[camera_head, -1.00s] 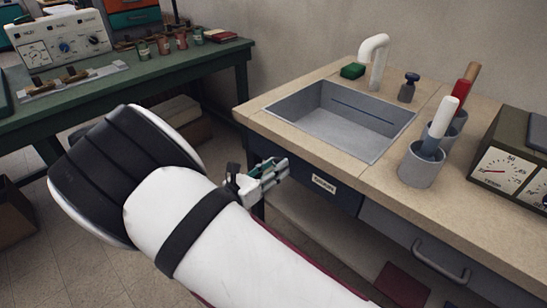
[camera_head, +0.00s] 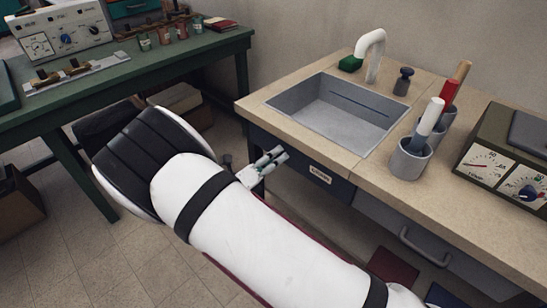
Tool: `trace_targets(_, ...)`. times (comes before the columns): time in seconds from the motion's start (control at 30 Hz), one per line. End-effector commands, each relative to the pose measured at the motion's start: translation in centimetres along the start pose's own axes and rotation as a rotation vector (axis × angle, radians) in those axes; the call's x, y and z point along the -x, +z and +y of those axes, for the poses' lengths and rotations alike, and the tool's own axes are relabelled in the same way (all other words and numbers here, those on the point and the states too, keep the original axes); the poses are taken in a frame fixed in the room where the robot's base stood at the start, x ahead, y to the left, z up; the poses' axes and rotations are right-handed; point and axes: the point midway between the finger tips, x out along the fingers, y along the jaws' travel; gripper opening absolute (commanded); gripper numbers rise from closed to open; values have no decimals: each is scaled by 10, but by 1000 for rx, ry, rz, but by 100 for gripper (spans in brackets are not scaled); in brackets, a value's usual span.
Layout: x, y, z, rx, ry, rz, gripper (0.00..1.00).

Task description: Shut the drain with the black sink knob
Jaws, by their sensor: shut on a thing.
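The black sink knob (camera_head: 403,81) stands upright on the counter, right of the white faucet (camera_head: 371,55). The grey sink basin (camera_head: 335,122) is sunk into the counter. A dark slot line runs along its back wall. I cannot make out the drain opening. My gripper (camera_head: 270,160) is low at the counter's front left, before the cabinet face and left of its labelled front. It is well apart from the knob. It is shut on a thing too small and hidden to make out. My white arm covers the floor in front of the counter.
On the counter are a green sponge (camera_head: 350,63), grey cups (camera_head: 411,160) with handled tools and a gauge box (camera_head: 505,160). A drawer handle (camera_head: 424,247) sticks out from the front. A green bench (camera_head: 190,56) stands at left. The counter in front of the knob is clear.

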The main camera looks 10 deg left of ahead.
Motion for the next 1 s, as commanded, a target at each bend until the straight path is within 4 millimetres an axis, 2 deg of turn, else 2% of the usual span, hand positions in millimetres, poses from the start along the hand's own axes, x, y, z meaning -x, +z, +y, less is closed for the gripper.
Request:
trace_targets(0.6, 1, -1, 1, 42, 4, 0, 4)
trace_targets(0.63, 1, -1, 1, 42, 4, 0, 39)
trace_targets(0.7, 1, -1, 1, 41, 3, 0, 53)
trace_targets(1.0, 1, 0, 0, 40, 2, 0, 53)
